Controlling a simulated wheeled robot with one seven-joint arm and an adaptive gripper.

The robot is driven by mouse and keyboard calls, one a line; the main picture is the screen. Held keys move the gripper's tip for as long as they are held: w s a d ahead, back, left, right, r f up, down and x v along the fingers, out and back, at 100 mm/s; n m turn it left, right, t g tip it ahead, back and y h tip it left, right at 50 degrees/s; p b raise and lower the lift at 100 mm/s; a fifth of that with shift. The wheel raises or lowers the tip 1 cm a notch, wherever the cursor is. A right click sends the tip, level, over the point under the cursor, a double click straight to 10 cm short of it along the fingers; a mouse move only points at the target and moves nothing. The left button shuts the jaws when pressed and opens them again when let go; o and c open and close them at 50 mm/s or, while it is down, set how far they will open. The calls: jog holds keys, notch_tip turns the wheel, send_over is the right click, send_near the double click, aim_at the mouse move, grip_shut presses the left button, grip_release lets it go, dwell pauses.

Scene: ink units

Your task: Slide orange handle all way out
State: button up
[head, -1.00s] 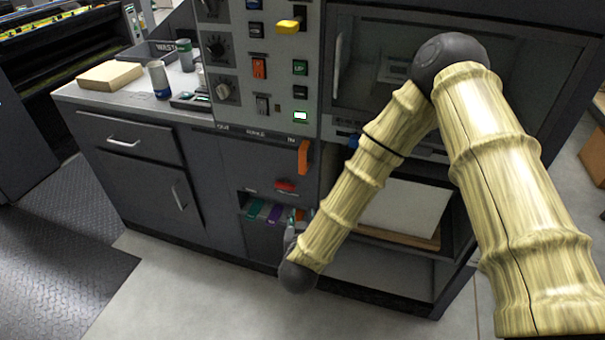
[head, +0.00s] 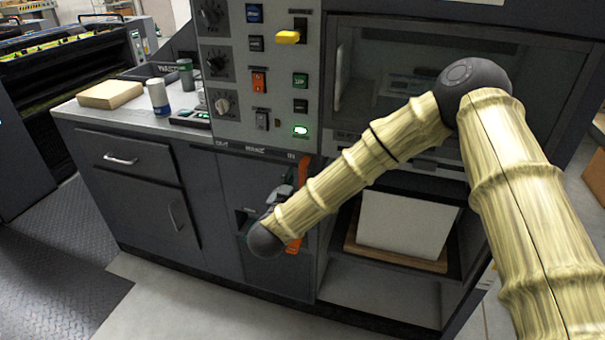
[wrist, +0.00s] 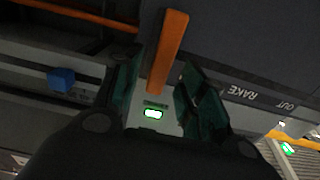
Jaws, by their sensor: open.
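The orange handle (head: 304,172) hangs at the right end of the slot marked OUT, RAKE and IN, by the IN mark. My gripper (head: 280,196) is at the cabinet front just left of it, largely hidden by my wrist. In the wrist view the handle (wrist: 168,50) shows as an orange bar between the two dark green fingers of my gripper (wrist: 158,72). The fingers are open, with a gap on each side of the bar. I cannot tell how deep the bar sits between them.
A control panel (head: 230,70) with knobs and switches rises above the slot. A shelf with white paper (head: 405,225) is at the right. Another orange strip (wrist: 75,12) crosses the wrist view's top left. The counter (head: 90,112) holds a block and cans. Floor is clear in front.

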aim_at(302, 176)
jog(key=shift+x, duration=1.85)
grip_shut()
